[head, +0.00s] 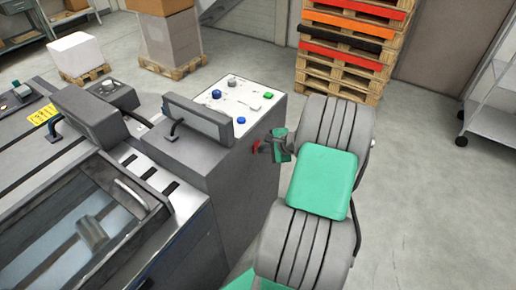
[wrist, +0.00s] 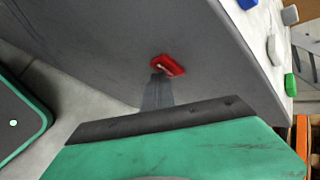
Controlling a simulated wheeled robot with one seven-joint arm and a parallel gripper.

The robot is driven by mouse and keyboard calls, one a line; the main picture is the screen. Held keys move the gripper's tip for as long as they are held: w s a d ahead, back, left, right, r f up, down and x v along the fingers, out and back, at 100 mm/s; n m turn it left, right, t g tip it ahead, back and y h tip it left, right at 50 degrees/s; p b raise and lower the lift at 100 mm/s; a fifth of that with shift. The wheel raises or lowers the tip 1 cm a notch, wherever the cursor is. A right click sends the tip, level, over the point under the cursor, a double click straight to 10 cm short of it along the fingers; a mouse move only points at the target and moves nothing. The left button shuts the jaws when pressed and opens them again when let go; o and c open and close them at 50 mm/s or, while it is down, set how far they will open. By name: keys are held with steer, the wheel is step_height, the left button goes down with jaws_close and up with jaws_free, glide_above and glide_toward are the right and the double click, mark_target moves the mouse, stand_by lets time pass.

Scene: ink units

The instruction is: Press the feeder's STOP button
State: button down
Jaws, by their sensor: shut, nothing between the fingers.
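The feeder is a grey machine with a tall end cabinet (head: 236,180). A small red button (head: 255,147) sits on the cabinet's side face, below the top panel. In the wrist view the red button (wrist: 168,66) is a rounded block with a faint white marking, too small to read. My gripper (head: 264,147) is at that side face, fingers pointing at the red button. In the wrist view the shut, empty fingers (wrist: 158,85) end right at the button's lower left edge, partly covering it. I cannot tell whether they touch it.
The cabinet's top has a white panel (head: 238,104) with blue, green and grey buttons. Stacked pallets (head: 345,45) stand behind my arm, and a shelf trolley (head: 492,95) stands at the right. The floor (head: 430,200) on the right is clear.

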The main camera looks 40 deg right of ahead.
stand_by(0.3)
steer(key=shift+s+d, duration=0.25)
steer(key=shift+s, duration=0.5)
steer(key=s, duration=0.1)
steer(key=s+d+p, duration=0.1)
steer(key=s, duration=0.2)
steer(key=shift+s+d, duration=0.35)
stand_by(0.4)
